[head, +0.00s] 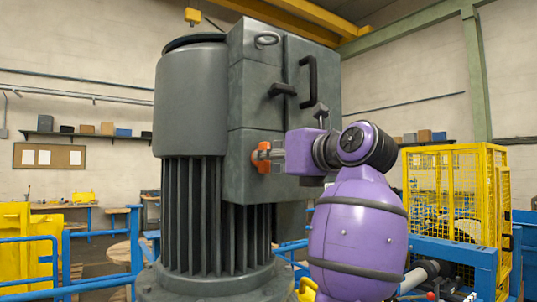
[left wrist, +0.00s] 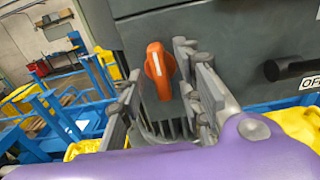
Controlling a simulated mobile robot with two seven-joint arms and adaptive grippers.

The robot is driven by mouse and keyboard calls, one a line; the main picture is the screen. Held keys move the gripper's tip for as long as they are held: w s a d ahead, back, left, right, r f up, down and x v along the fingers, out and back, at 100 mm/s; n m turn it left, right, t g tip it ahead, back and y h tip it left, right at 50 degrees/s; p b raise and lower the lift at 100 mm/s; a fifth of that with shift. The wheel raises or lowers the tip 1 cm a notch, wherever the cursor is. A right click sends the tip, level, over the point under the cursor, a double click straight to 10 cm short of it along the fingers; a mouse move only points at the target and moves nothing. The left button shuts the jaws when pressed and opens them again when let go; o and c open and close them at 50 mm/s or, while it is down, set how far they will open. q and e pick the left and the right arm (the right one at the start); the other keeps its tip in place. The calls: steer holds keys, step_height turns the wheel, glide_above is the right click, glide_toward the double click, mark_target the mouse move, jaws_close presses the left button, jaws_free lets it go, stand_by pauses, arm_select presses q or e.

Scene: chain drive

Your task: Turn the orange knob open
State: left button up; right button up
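The orange knob (head: 263,158) sits on the side of the dark grey machine housing (head: 257,92). In the left wrist view the knob (left wrist: 157,72) has a white mark on its upper part and stands nearly upright, tilted slightly. My left gripper (head: 279,155), on a purple arm, is right at the knob in the head view. In the left wrist view its grey fingers (left wrist: 162,85) are apart, one on each side of the knob, with visible gaps. Whether either finger touches it is unclear. My right gripper is in neither view.
Black handles (head: 308,82) stick out of the housing above the knob. A dark bar with an "OFF" label (left wrist: 312,82) is to the right in the wrist view. Blue railings (head: 95,240) stand at left, a yellow cage (head: 455,190) at right.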

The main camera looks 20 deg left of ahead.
arm_select(q)
steer(key=shift+w+a, duration=0.4)
steer(key=shift+a, duration=0.1)
jaws_close()
